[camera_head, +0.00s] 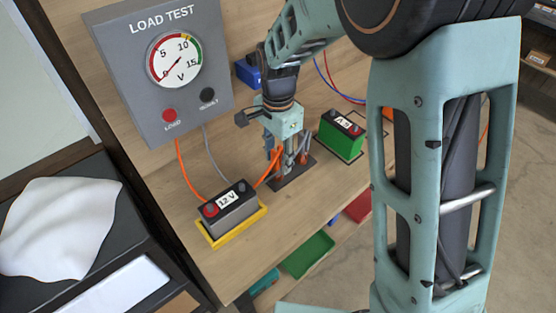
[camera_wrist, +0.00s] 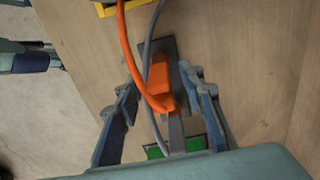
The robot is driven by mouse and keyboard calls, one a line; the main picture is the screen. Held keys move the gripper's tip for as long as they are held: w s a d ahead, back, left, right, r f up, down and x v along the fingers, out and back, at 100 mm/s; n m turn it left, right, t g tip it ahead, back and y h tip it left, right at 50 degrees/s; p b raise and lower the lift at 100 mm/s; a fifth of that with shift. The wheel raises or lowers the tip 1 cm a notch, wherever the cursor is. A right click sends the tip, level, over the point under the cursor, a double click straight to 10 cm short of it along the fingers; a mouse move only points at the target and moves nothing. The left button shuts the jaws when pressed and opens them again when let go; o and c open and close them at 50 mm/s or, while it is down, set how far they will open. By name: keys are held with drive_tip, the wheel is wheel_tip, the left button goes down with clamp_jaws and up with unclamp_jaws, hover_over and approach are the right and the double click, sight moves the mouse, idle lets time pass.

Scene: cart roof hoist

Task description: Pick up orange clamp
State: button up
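The orange clamp (camera_wrist: 158,75) sits at a dark rest plate (camera_wrist: 150,47) on the wooden bench, with its orange cable (camera_wrist: 127,45) attached. My gripper (camera_wrist: 160,68) is open, with one finger on each side of the clamp and visible gaps to it. In the head view my gripper (camera_head: 286,160) points down over the dark plate (camera_head: 294,174). There the clamp is mostly hidden by the fingers; only bits of orange show. A grey cable (camera_wrist: 153,30) runs close beside the clamp in the wrist view.
A 12 V battery (camera_head: 231,207) in a yellow tray (camera_head: 250,226) stands front left.

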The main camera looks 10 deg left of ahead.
sight(278, 167)
drive_tip(key=shift+f, duration=1.95)
clamp_jaws()
